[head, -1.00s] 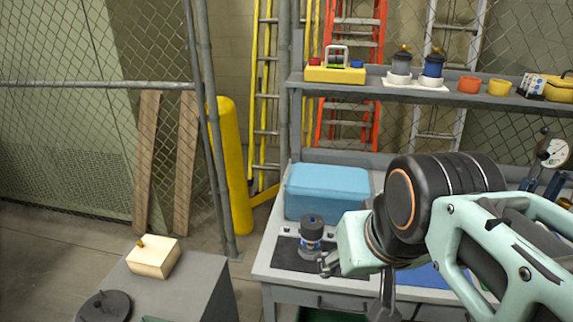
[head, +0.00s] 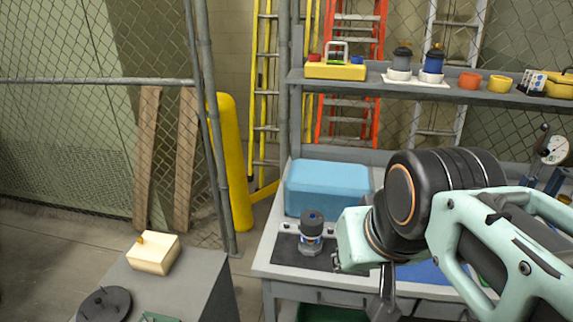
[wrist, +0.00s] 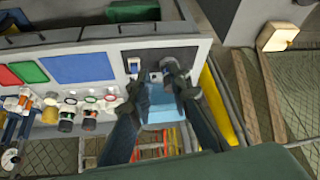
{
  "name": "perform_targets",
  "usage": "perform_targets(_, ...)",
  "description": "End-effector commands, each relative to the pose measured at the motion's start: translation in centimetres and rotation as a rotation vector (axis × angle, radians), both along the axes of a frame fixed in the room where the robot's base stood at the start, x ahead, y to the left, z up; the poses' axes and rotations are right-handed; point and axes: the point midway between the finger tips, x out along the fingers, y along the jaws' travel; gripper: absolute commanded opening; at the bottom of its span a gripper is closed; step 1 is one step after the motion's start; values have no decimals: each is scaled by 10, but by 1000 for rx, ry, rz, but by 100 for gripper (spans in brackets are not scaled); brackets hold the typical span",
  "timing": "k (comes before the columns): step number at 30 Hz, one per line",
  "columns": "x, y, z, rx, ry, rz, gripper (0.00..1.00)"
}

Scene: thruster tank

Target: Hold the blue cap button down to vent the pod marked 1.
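Two more pods, one grey (head: 402,61) and one blue (head: 433,63), stand on the shelf.
A light-blue box (head: 328,188) stands behind the pod. The shelf (head: 450,94) holds a yellow case (head: 335,71) with coloured buttons, an orange cup (head: 469,81) and a yellow cup (head: 499,87). A grey pedestal (head: 190,285) with a cream block (head: 154,254) is at lower left.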

Motion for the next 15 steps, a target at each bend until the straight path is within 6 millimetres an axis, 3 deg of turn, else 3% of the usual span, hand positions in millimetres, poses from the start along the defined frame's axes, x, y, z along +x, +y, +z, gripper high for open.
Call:
perform_targets(4, 0, 0, 0, 0, 0, 0, 0)
perform_targets(15, 0, 0, 0, 0, 0, 0, 0)
